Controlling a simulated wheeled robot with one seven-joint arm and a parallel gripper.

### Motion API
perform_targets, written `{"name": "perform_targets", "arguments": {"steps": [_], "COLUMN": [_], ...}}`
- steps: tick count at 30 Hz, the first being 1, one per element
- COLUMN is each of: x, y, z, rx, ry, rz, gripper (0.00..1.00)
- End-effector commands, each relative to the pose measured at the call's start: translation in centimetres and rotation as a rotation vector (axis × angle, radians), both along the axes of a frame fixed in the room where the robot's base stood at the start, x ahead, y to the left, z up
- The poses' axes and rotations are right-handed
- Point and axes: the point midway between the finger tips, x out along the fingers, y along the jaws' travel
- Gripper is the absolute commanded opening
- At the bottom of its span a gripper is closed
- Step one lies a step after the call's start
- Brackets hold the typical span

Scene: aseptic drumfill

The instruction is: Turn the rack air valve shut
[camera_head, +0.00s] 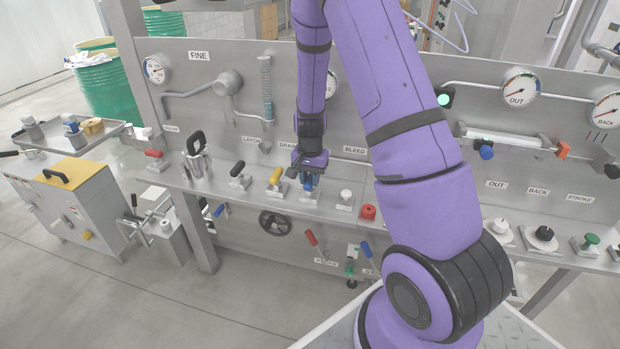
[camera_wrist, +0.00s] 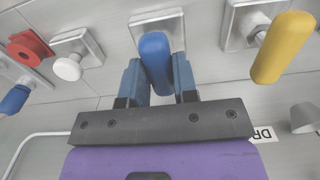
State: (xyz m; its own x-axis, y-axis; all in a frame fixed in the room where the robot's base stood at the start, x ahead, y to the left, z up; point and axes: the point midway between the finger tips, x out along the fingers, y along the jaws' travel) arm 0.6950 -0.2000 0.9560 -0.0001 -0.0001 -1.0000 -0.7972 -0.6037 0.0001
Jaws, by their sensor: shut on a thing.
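A blue valve handle (camera_head: 308,184) stands on a square metal base on the bench ledge, between a yellow handle (camera_head: 275,176) and a white knob (camera_head: 346,195). My gripper (camera_head: 309,172) reaches down to it from above and is shut on it. In the wrist view the blue handle (camera_wrist: 156,58) lies between the two fingers of my gripper (camera_wrist: 158,82), with a finger against each side. Its metal base (camera_wrist: 158,22) shows beyond the fingertips. The label for this handle is hidden behind my arm, so I cannot read its name.
A yellow handle (camera_wrist: 283,48) and a white knob (camera_wrist: 68,68) stand close on either side of the gripper. A red knob (camera_head: 368,212) and a black handle (camera_head: 238,169) are farther along the ledge. The upright panel (camera_head: 215,110) with gauges rises behind.

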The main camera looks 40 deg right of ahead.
Motion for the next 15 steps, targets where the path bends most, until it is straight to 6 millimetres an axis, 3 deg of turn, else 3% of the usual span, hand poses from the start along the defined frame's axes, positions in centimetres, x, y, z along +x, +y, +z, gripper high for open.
{"name": "perform_targets", "arguments": {"steps": [8, 9, 11, 15], "x": [0.08, 0.08, 0.06, 0.03], "y": [-0.02, -0.02, -0.02, -0.01], "z": [0.04, 0.05, 0.04, 0.02], "rx": [0.0, 0.0, 0.0, 0.0], "ry": [-0.002, -0.002, -0.001, -0.001], "rz": [-0.003, -0.003, -0.003, -0.002], "gripper": [0.03, 0.36, 0.5, 0.52]}}
